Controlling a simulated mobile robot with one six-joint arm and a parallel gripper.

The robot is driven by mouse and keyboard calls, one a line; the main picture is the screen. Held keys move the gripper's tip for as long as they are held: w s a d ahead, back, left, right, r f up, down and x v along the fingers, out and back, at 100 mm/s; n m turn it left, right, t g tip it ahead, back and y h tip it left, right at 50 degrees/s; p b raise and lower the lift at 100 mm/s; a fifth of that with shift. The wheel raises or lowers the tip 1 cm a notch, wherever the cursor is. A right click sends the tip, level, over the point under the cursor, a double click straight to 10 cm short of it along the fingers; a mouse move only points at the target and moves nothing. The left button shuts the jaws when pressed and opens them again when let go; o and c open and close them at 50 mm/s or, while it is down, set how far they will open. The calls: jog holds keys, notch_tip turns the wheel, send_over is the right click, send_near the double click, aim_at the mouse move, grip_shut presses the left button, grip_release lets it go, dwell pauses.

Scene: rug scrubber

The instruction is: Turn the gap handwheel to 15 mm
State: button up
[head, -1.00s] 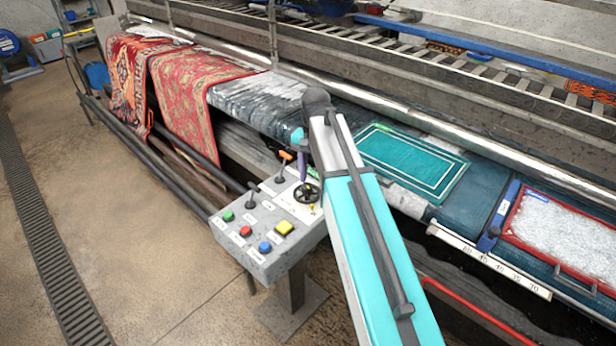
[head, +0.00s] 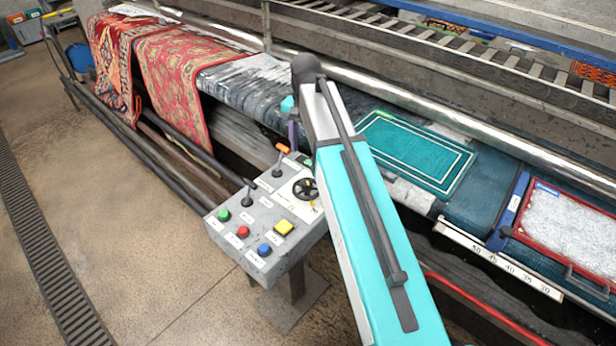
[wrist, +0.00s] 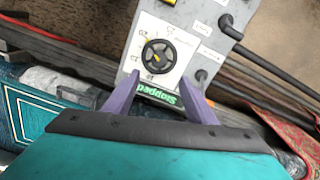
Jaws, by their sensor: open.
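The gap handwheel (head: 305,189) is a small black spoked wheel on a white dial plate on the grey control box (head: 240,264). In the wrist view the handwheel (wrist: 158,56) sits just beyond and between the purple fingers of my gripper (wrist: 155,90), with numbers around it and a yellow mark at its upper left. The numbers are too small to read surely. My gripper is open and empty, apart from the wheel. In the head view the gripper (head: 293,135) is partly hidden by my arm.
The box carries green (head: 223,215), red (head: 243,232), blue (head: 264,250) and yellow (head: 284,227) buttons. Two levers stand close by, one orange-tipped (head: 280,158), one black (head: 248,192). A teal rug (head: 415,148) lies on the machine bed behind my arm.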

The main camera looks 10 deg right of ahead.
aim_at(307, 181)
jog(key=shift+d+f, duration=0.1)
jog(key=shift+f, duration=0.05)
jog(key=shift+f+p, duration=2)
jog(key=shift+f, duration=4.8)
jog(key=c, duration=1)
jog(key=shift+c, duration=0.2)
